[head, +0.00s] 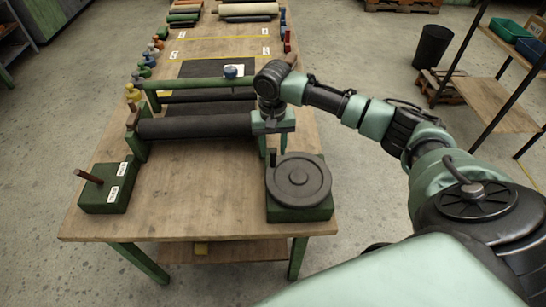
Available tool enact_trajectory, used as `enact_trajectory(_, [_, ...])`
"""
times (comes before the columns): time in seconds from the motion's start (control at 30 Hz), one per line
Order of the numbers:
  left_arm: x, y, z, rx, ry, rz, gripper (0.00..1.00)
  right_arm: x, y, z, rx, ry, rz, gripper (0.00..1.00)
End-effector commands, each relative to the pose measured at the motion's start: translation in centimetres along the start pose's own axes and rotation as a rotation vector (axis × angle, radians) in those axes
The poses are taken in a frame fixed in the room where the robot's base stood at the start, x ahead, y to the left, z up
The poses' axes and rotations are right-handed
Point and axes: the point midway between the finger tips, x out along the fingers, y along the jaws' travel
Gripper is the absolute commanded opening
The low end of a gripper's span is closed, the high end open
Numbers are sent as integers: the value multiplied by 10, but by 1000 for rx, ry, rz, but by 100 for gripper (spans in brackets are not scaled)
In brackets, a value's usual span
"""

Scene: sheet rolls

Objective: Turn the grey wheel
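The grey wheel (299,178) lies flat on top of a green block (300,211) at the near right corner of the wooden table. A small dark upright peg shows at its far left edge. My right gripper (273,129) points down beyond the wheel, by the right end of the dark roller. It appears apart from the wheel. Its fingertips are too small and dark to tell whether they are open or shut. My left gripper is not in view.
A dark roller (195,127) lies across a green frame behind the wheel. A green box with a brown rod (89,176) stands at the near left. The table (195,185) between box and wheel is clear. A shelf (495,103) stands at the right.

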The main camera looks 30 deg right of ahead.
Motion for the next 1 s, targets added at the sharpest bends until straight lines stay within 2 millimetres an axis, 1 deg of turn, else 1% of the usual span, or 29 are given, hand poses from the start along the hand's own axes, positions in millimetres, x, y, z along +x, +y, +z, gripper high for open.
enact_trajectory(0.03, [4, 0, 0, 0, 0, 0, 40, -7, 0, -1, 0, 3, -2, 40])
enact_trajectory(0.1, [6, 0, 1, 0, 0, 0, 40, -16, 0, -1, 0, 2, -1, 40])
enact_trajectory(0.2, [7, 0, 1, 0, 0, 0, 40, -25, 0, -1, 2, 1, 0, 40])
enact_trajectory(0.3, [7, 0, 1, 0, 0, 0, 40, -29, 0, 0, 1, 1, 0, 40])
enact_trajectory(1.0, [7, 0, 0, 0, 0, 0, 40, -29, 0, 0, 1, 0, 1, 40])
